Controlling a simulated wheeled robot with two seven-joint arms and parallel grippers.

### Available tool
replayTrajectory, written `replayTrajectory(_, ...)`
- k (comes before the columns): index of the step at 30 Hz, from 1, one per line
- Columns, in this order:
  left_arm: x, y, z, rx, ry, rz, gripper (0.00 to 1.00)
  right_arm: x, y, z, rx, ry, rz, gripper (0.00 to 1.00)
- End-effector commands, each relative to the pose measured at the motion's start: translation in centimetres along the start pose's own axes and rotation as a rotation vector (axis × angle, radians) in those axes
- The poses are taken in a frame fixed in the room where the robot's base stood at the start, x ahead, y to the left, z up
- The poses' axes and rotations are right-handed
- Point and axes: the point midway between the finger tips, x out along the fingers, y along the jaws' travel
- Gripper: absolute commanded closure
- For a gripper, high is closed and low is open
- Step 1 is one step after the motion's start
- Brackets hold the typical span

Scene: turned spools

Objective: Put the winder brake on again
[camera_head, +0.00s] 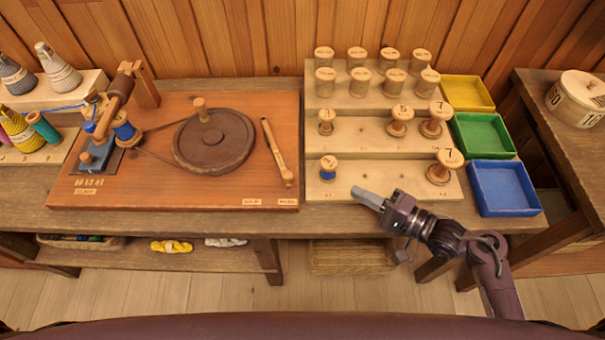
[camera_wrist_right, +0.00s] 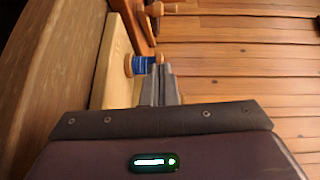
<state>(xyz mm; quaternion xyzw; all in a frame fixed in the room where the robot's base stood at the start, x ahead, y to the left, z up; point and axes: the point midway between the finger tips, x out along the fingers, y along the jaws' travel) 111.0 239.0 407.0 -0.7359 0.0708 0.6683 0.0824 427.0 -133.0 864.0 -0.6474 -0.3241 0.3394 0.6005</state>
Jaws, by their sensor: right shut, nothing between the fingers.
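The winder stands on a reddish board (camera_head: 225,180) on the bench. Its round dark wheel (camera_head: 214,138) has an upright peg, and a cord runs left to a spool of blue thread (camera_head: 125,130). A slim wooden lever (camera_head: 277,152), which looks like the brake, slants right of the wheel, its lower end near two small labels at the board's front edge. I cannot tell whether it touches anything. My right gripper (camera_head: 366,197) is shut and empty, near the front of the stepped rack. Its closed fingers also show in the right wrist view (camera_wrist_right: 160,86). My left gripper is out of view.
A stepped rack (camera_head: 385,190) holds several turned spools; a small blue spool (camera_head: 328,168) stands near my right gripper. Yellow (camera_head: 467,93), green (camera_head: 483,135) and blue (camera_head: 504,188) trays stand right of it. Thread cones (camera_head: 58,70) are at far left.

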Motion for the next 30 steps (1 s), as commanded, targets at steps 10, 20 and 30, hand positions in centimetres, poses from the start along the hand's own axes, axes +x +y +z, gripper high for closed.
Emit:
replayTrajectory(10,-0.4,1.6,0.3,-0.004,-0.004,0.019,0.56,2.1,-0.2,0.0,-0.003,0.000,-0.003,1.00)
replayTrajectory(20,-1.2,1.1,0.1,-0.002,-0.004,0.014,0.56,9.2,-0.2,0.0,-0.002,0.000,-0.002,1.00)
replayTrajectory(30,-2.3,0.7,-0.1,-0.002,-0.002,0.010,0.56,12.6,-0.1,2.5,-0.002,0.001,0.002,1.00)
